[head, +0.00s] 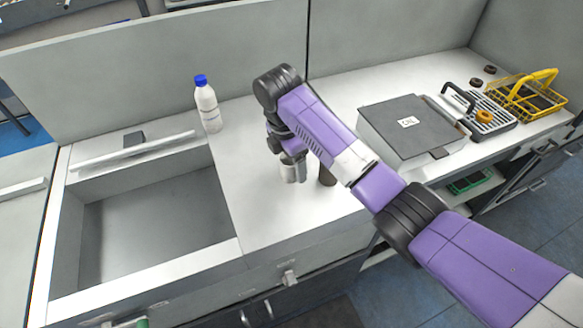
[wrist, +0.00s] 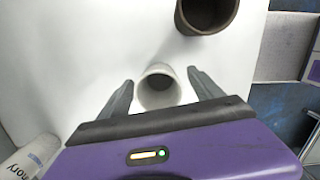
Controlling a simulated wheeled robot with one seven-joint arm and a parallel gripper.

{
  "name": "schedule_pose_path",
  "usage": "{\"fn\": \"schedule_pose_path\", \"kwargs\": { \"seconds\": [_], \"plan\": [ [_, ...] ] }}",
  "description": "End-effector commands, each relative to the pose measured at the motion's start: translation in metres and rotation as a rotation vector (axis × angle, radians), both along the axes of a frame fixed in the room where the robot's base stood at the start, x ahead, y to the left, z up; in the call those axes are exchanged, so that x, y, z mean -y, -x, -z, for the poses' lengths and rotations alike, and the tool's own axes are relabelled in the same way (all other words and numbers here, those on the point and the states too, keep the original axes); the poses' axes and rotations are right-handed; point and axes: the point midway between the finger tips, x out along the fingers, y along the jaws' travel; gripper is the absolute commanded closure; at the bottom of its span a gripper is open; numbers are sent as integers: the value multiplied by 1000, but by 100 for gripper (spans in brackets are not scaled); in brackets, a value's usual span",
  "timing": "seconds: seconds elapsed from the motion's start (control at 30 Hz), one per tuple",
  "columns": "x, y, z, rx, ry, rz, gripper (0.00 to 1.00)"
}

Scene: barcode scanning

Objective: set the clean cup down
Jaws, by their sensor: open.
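A white cup (wrist: 159,98) stands upright on the white counter, between the two fingers of my gripper (wrist: 160,78) in the wrist view. The fingers are open, with a visible gap on either side of the cup. In the head view the white cup (head: 289,174) shows just below my gripper (head: 291,158), partly hidden by it. A dark brown cup (wrist: 195,27) stands a short way beyond the white cup. It also shows in the head view (head: 326,178), partly hidden by my arm.
A white bottle with a blue cap (head: 207,107) stands at the back, beside the sink basin (head: 160,225). A grey-lidded box (head: 408,125), a black-handled rack (head: 488,115) and a yellow basket (head: 525,98) sit to the right. The counter's front edge is close to the cups.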

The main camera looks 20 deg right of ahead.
Motion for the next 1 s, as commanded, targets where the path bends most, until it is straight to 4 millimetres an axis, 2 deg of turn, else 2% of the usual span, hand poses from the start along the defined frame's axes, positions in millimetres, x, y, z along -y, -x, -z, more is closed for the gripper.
{"fn": "schedule_pose_path", "kwargs": {
  "seconds": [0.17,0.4,0.7,0.77,1.0],
  "plan": [
    [2,0,15,0,0,0,25],
    [2,-1,16,2,0,-1,25],
    [1,0,16,2,0,-1,84],
    [1,-1,16,2,0,-1,94],
    [1,-1,14,3,-1,-1,94]
  ]
}}
